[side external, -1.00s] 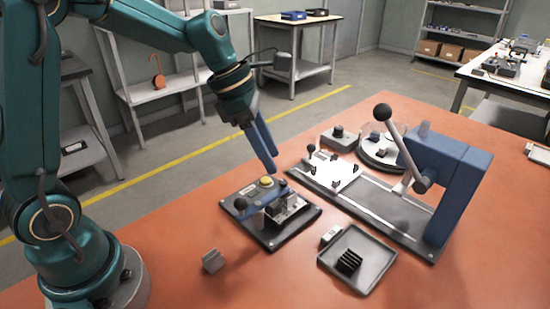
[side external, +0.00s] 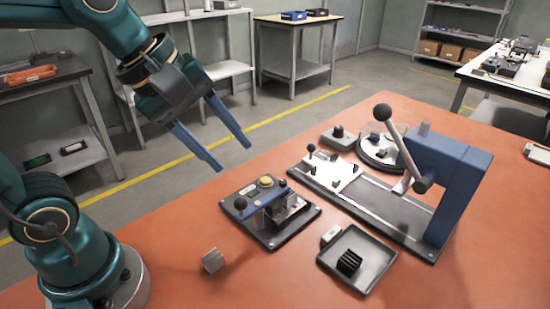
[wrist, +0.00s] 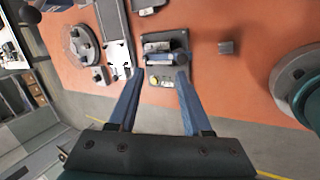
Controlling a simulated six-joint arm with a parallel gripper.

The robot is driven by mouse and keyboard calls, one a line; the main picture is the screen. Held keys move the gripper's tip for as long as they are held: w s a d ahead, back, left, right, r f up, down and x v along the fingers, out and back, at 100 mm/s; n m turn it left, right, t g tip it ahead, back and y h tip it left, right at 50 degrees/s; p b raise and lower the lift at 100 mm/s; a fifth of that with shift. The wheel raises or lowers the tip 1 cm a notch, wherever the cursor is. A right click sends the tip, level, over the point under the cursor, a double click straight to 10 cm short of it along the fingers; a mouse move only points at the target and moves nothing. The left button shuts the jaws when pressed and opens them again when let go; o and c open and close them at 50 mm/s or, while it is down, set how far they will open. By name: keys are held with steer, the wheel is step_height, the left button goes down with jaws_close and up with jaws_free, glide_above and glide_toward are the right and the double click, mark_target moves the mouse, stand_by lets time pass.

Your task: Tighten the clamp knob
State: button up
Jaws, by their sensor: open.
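A dark clamp fixture (side external: 273,237) lies on the orange table, with a blue bar, a metal block and a round yellow-topped part (side external: 266,181) on it. A black ball knob (side external: 240,203) stands at its left corner; I cannot tell for sure whether this is the clamp knob. My gripper (side external: 234,158) is open and empty, in the air above and to the left of the fixture, touching nothing. In the wrist view the fixture (wrist: 181,80) lies ahead between and beyond my open fingers (wrist: 160,76).
A blue lever press (side external: 455,185) with a long base plate stands to the right. A dark tray (side external: 375,258) holds a black finned part. A small grey block (side external: 213,261) lies alone at front left. A round fixture (side external: 378,151) sits behind. The front left table is mostly clear.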

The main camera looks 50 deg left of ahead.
steer(key=s+a+f+m+g+y, duration=0.1)
steer(key=s+f+m, duration=0.1)
steer(key=s+m, duration=0.4)
steer(key=shift+s+a+f+m, duration=0.2)
steer(key=shift+s+a+m, duration=0.15)
steer(key=shift+m, duration=2.45)
